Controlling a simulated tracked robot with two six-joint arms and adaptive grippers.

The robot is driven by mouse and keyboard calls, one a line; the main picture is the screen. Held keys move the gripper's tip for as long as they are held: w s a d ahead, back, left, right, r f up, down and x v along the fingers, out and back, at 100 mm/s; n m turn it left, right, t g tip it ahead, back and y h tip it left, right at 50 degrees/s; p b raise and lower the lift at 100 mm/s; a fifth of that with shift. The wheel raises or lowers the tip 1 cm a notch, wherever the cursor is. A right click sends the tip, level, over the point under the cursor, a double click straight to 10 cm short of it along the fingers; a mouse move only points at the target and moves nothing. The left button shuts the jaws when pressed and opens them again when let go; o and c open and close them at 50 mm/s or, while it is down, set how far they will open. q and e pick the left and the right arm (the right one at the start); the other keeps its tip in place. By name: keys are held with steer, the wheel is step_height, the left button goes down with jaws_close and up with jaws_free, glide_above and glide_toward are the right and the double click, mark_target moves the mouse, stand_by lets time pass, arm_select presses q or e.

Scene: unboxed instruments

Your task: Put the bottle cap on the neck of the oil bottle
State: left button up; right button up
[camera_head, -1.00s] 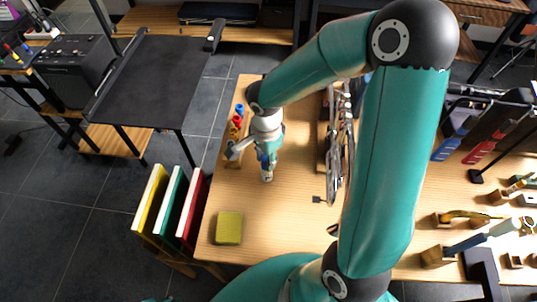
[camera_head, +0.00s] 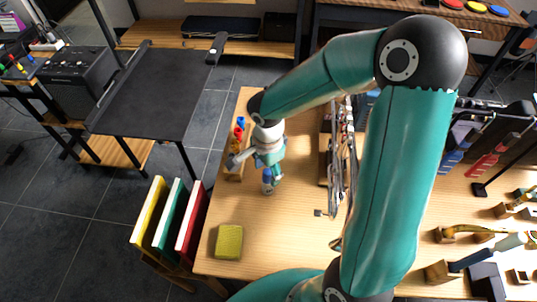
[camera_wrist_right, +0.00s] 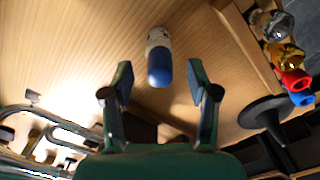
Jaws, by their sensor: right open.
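The small oil bottle (camera_head: 268,188) stands upright on the wooden table, white with a blue top. In the right wrist view the bottle's white part (camera_wrist_right: 158,38) is at upper middle, with the rounded blue cap (camera_wrist_right: 159,68) over its near end. The cap appears to sit on the bottle; the neck is hidden, so I cannot tell how it is seated. My right gripper (camera_wrist_right: 160,88) is open and empty, its fingers apart on either side below the cap in the picture. In the head view the right gripper (camera_head: 266,160) is just above the bottle. My left gripper is not in view.
A wooden rack with blue and red pieces (camera_head: 239,130) stands left of the bottle. A silver instrument (camera_head: 343,150) lies to the right. A yellow sponge (camera_head: 229,241) lies near the front left corner. A dark conical stand (camera_wrist_right: 265,113) is at right in the wrist view.

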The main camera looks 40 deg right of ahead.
step_height(320, 180, up, 11)
stand_by(0.4)
stand_by(0.4)
